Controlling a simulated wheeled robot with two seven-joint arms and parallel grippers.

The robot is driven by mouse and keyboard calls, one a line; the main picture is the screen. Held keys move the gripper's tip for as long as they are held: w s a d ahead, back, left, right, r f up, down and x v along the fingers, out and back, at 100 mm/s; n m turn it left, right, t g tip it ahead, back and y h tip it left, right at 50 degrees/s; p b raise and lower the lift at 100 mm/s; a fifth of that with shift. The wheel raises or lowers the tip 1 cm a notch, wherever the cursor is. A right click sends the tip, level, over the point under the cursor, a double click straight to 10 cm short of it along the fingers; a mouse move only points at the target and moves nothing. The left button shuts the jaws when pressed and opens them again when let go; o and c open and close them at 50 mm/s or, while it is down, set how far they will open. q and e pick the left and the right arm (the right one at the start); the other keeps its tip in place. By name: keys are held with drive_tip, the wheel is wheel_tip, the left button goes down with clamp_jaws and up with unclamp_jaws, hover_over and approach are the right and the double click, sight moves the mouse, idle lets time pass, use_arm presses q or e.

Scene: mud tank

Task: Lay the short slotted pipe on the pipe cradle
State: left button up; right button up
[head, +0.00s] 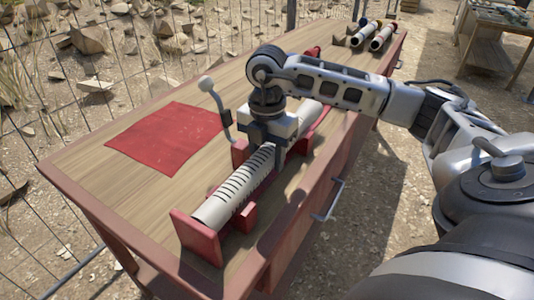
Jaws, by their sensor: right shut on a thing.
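The short slotted pipe (238,186) is pale, with dark slots across its top. It lies lengthwise along the red pipe cradle (195,238), its near end just behind the cradle's upright end plate. Whether it touches the supports or sits slightly above them I cannot tell. My right gripper (268,145) points down and is shut on the pipe at its far part; the fingers hide the pipe there. A plain pale tube section (308,113) shows beyond the gripper, in line with the pipe; whether it is the same piece is hidden. My left gripper is out of view.
A grey lever with a round knob (207,84) stands just left of my right gripper. A red mat (168,138) lies flat and bare on the wooden bench (120,180). Several pipes (372,36) lie at the far end. A wire fence runs behind the bench.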

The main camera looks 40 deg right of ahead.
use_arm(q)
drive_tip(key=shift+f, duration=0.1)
use_arm(e)
drive_tip(key=shift+f, duration=0.2)
drive_tip(key=o, duration=1.3)
use_arm(q)
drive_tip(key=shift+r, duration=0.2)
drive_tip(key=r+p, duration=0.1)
drive_tip(key=p, duration=0.2)
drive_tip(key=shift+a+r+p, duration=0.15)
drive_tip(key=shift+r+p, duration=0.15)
drive_tip(key=shift+p, duration=0.05)
use_arm(e)
wheel_tip(320, 180, up, 16)
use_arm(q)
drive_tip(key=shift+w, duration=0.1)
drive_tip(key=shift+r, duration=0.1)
